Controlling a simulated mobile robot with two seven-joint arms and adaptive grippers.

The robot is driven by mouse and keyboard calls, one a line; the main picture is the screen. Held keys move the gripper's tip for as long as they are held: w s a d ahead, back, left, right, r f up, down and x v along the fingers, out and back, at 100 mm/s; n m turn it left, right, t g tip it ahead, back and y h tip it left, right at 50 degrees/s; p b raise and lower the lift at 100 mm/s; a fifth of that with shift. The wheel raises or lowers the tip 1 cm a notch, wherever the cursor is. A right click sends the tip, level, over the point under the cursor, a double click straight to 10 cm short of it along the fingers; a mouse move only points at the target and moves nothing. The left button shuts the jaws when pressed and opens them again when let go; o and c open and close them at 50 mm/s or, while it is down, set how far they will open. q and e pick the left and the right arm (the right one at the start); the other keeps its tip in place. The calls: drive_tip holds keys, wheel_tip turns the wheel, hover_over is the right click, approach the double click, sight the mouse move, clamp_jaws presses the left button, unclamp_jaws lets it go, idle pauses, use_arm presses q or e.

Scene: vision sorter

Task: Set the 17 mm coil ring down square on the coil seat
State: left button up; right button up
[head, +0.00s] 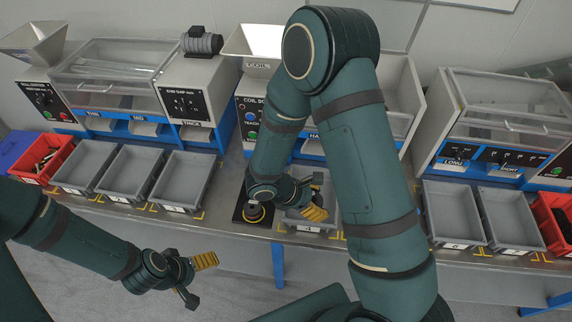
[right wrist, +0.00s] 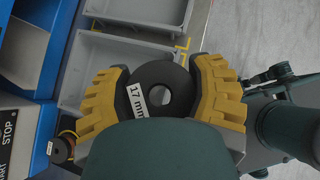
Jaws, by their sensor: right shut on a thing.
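The 17 mm coil ring (right wrist: 165,72) is a thick black ring with a white "17 mm" label and a round hole. In the right wrist view my right gripper (right wrist: 163,88) is shut on it, with a yellow ribbed finger on each side. In the head view my right gripper (head: 314,204) is over a grey bin, right of the coil seat; the ring is not clear there. The coil seat (head: 254,213) appears as a small round fitting on a black square base, partly hidden by my arm. My left gripper (head: 197,279) is open and empty, off the table's front edge.
Grey bins (head: 181,178) line the bench front, with red bins (head: 41,158) towards the ends. The coil dosing machine (head: 250,118) stands behind the seat, largely hidden by my right arm. A grey bin (head: 300,223) is right beside the seat.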

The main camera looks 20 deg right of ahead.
use_arm(q)
drive_tip(key=shift+f, duration=0.15)
drive_tip(key=c, duration=0.7)
drive_tip(key=shift+s, duration=0.1)
drive_tip(key=shift+c, duration=0.2)
use_arm(e)
drive_tip(key=w+a+r+n+t+y, duration=0.3)
drive_tip(key=w+r+n+t, duration=0.2)
drive_tip(key=r+n, duration=0.3)
drive_tip(key=w+a+r+n+t+y, duration=0.3)
drive_tip(key=w+r+n+t, duration=0.2)
drive_tip(key=w+r+n, duration=0.2)
wheel_tip(320, 180, up, 3)
drive_tip(key=shift+a+f+n, duration=0.1)
drive_tip(key=shift+a+n, duration=0.25)
drive_tip(key=shift+n, duration=0.45)
